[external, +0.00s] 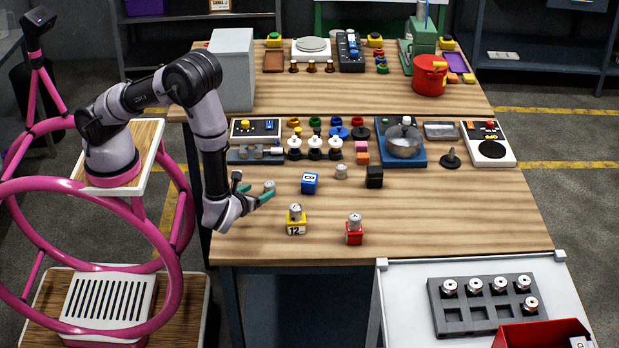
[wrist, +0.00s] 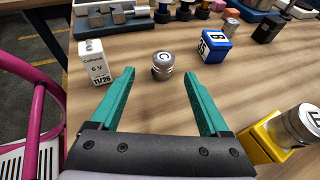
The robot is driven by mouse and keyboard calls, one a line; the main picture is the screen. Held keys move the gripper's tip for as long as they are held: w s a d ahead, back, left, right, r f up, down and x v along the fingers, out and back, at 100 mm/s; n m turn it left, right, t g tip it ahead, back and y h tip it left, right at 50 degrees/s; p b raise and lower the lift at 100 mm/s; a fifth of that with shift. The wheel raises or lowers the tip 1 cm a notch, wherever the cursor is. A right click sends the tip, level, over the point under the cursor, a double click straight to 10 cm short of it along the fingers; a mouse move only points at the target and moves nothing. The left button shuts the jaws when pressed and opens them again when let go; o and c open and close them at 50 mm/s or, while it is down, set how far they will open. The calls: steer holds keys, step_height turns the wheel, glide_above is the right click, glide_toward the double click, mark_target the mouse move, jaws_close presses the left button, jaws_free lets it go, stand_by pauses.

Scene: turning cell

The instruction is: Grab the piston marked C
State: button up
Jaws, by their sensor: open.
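A silver piston (wrist: 163,66) stands upright on the wooden table, between and just beyond my fingertips in the wrist view; the mark on its top is too small to read surely. It also shows in the external view (external: 269,185). My gripper (wrist: 160,76) is open and empty, its green fingers apart and pointing at this piston; it also shows in the external view (external: 261,192). Other pistons are one on a yellow block (external: 295,211), one on a red block (external: 354,220) and one on the table (external: 341,171). The yellow block's piston has an unclear letter (wrist: 309,116).
A blue block (wrist: 215,45) is behind right, and a black block (external: 374,177) farther right. A grey rack (external: 466,322) and red bin (external: 541,335) are at the front right. The table's front right is clear.

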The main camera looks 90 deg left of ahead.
mark_target(267, 187)
steer(key=x, duration=0.7)
steer(key=shift+w+a+f, duration=0.1)
steer(key=shift+w+a, duration=0.05)
steer(key=shift+w, duration=0.25)
steer(key=shift+c, duration=0.3)
jaws_close()
